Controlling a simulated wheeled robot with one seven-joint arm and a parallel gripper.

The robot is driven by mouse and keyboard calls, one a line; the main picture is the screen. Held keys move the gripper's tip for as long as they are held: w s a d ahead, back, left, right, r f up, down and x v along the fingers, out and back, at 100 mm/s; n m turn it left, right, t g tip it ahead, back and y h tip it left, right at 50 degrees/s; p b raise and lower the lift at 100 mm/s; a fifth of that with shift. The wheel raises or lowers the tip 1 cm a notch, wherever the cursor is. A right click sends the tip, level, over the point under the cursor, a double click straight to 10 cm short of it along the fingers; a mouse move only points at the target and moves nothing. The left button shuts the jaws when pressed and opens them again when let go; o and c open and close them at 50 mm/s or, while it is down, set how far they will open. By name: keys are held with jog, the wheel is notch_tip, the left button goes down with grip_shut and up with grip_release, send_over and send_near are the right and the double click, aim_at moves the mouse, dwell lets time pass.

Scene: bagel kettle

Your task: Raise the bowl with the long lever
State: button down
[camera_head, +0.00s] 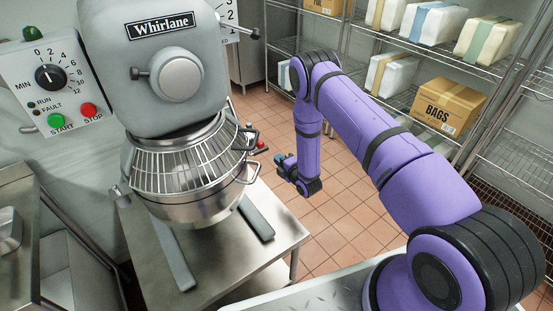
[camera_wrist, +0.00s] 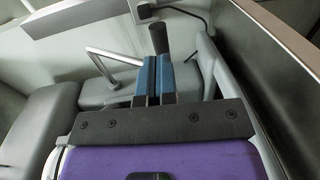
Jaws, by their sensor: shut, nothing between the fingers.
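The steel bowl (camera_head: 196,208) hangs under the grey mixer head, with a wire guard (camera_head: 185,165) around its top. My gripper (camera_head: 281,163) is to the right of the bowl in the head view, apart from it, its fingers pointing toward the mixer. In the wrist view its two blue-padded fingers (camera_wrist: 153,82) are shut with nothing between them. A dark cylindrical grip (camera_wrist: 158,39), which looks like the lever's end, shows just beyond the fingertips. A bent chrome rod (camera_wrist: 108,54) lies to its left; I cannot tell whether they join. A small red-tipped part (camera_head: 262,146) shows between mixer and gripper.
The mixer (camera_head: 165,75) stands on a steel table (camera_head: 237,262). A control panel (camera_head: 55,85) is at its left. Wire shelves (camera_head: 375,105) with boxes are at the back right. Tiled floor (camera_head: 335,215) is open right of the table. A cable (camera_wrist: 185,13) shows in the wrist view.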

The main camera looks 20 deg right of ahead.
jog(key=f+v, duration=0.1)
jog(key=v, duration=0.7)
jog(key=w+d+r+m+g+h, duration=0.1)
jog(key=w+r+m, duration=0.25)
jog(key=r, duration=0.65)
jog(key=w+r+m+g+h, duration=0.15)
jog(key=w+r, duration=0.25)
jog(key=r, duration=0.6)
jog(key=s+d+r+m+g+h, duration=0.1)
jog(key=s+r+m, duration=0.2)
jog(key=r, duration=0.6)
jog(key=s+d+r+m+g+h, duration=0.1)
jog(key=s+r+m, duration=0.15)
jog(key=r, duration=0.65)
jog(key=s+r+m+g, duration=0.3)
jog(key=s+r+m, duration=0.3)
jog(key=s+r, duration=0.95)
jog(key=s+r+m+g, duration=0.1)
jog(key=s+m+g, duration=0.2)
jog(key=s, duration=2)
jog(key=shift+s+a+r+m+h, duration=0.15)
jog(key=shift+r+m+h, duration=0.2)
jog(key=shift+m, duration=0.7)
jog(key=shift+g, duration=0.25)
